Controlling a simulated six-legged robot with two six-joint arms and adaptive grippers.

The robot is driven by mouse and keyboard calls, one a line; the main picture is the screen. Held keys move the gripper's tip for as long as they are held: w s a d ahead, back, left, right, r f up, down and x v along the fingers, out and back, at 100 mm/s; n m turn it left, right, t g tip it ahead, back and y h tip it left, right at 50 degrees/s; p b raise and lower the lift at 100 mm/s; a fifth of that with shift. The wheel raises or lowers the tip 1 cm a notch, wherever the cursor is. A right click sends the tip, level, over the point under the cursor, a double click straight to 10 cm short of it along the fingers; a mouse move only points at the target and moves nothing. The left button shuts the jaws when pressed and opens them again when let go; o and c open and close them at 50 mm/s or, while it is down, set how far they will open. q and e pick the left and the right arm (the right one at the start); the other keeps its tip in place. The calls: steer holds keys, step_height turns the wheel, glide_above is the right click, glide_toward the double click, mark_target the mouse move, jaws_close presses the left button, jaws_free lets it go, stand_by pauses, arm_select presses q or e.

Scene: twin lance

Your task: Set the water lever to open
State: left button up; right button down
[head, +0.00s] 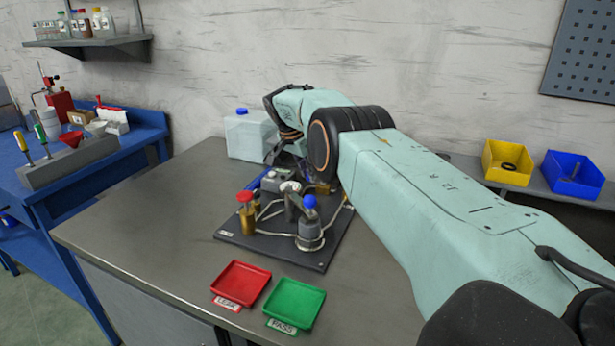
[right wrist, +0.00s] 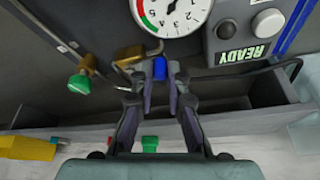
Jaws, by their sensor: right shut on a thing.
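A small blue lever handle (right wrist: 160,68) shows between the fingertips of my right gripper (right wrist: 161,86) in the right wrist view. The gripper is shut on it, and the fingers cover part of it. A brass valve body (right wrist: 130,56) sits just left of the handle. In the head view my right gripper (head: 276,152) reaches down at the far side of the dark test board (head: 265,246), and my arm hides the lever there. The lever's exact angle is hard to tell. My left gripper is not in view.
A gauge (right wrist: 172,14) and a grey box (right wrist: 240,32) marked READY are close to the fingers. A green knob (right wrist: 79,84) is at left. The board also carries red-topped (head: 246,212) and blue-topped (head: 310,203) fittings. Red (head: 241,283) and green (head: 294,303) trays lie in front.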

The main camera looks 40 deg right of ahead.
steer(key=shift+w+r, duration=0.1)
stand_by(0.4)
steer(key=c, duration=1.3)
jaws_free()
steer(key=shift+c, duration=0.2)
steer(key=v, duration=1.2)
steer(key=shift+d, duration=0.1)
